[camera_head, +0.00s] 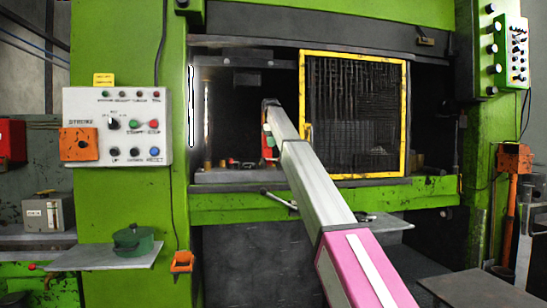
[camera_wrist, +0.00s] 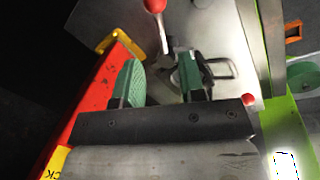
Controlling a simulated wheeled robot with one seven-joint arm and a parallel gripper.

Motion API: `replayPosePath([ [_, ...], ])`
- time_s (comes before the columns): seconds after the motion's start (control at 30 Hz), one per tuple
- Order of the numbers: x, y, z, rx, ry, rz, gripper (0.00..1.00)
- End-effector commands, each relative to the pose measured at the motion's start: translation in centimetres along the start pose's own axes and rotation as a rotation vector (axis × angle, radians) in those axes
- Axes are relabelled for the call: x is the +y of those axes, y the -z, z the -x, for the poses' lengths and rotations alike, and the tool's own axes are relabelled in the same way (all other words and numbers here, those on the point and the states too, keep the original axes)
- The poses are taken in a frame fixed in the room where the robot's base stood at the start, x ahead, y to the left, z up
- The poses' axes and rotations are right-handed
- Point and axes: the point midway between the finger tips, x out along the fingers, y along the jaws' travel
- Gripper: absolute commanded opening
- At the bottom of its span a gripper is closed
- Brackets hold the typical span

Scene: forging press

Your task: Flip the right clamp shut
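My gripper's two green-padded fingers (camera_wrist: 160,82) are apart in the wrist view, with no object visibly held between the pads. A metal clamp with a red-tipped handle (camera_wrist: 155,6) shows just beyond and between the fingertips; its base is partly hidden by the fingers. I cannot tell whether it is the right clamp or whether the gripper touches it.
A yellow-framed mesh guard (camera_head: 404,120) covers the opening's right part. A red block with yellow trim (camera_wrist: 92,98) lies close to the left finger in the wrist view. A control panel (camera_head: 117,160) and a shelf with a green pot (camera_head: 133,240) stand at left.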

Motion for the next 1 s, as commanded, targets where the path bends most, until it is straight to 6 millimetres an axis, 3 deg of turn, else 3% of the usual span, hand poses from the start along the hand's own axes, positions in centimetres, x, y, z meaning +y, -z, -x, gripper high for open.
replayPosePath([
  [0.2,-0.1,-0.1,-4.1,0.000,0.001,0.000,0.37],
  [0.4,-0.1,-0.1,-6.6,0.000,0.001,0.000,0.37],
  [0.73,0.0,0.0,-7.1,0.000,0.000,0.000,0.37],
  [0.83,0.0,0.0,-7.0,0.000,0.000,0.000,0.04],
  [0.87,0.0,0.0,-7.0,0.000,0.000,0.000,0.00],
  [1.0,0.0,0.0,-7.0,0.000,0.000,0.000,0.00],
])
